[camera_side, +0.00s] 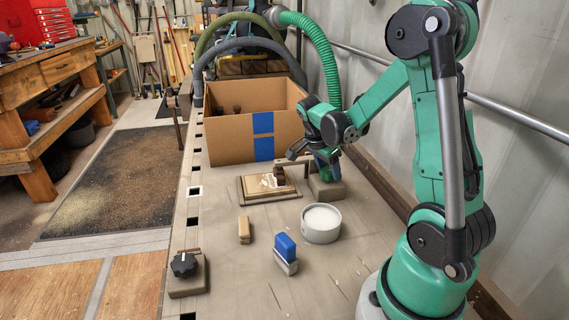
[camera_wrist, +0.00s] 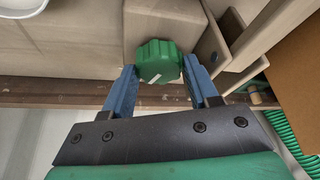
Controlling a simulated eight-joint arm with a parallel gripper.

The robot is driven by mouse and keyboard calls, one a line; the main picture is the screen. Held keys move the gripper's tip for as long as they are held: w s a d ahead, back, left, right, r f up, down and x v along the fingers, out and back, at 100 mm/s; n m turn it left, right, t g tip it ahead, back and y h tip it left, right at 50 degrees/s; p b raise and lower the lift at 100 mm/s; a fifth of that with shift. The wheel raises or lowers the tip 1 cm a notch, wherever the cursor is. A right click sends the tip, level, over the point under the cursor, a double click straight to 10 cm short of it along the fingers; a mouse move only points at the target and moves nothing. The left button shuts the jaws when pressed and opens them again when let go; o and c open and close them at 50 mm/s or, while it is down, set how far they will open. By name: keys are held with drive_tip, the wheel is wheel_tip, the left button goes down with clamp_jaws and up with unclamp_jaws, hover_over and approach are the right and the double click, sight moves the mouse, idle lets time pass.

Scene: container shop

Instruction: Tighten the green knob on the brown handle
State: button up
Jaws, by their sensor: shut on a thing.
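The green knob (camera_wrist: 158,62) is lobed and sits between the two blue fingers of my gripper (camera_wrist: 159,72) in the wrist view. The fingers are shut on its sides. The brown handle (camera_wrist: 150,16) is a block-like piece directly behind the knob, with an angled arm beside it. In the side view my gripper (camera_side: 325,162) reaches down at the brown handle (camera_side: 328,192), just right of the wooden tray. The green knob (camera_side: 326,174) is mostly hidden there by the fingers. How tight the knob sits cannot be told.
A cardboard box (camera_side: 229,140) with blue tape stands behind. A tray (camera_side: 248,200) with a carved panel lies left of my gripper. Nearer are a white bowl (camera_side: 321,233), a blue-handled tool (camera_side: 285,248), a tan block (camera_side: 244,230) and a black knob (camera_side: 184,264) on a brown base.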

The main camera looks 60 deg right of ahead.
drive_tip(key=shift+m, duration=0.5)
drive_tip(key=o, duration=1)
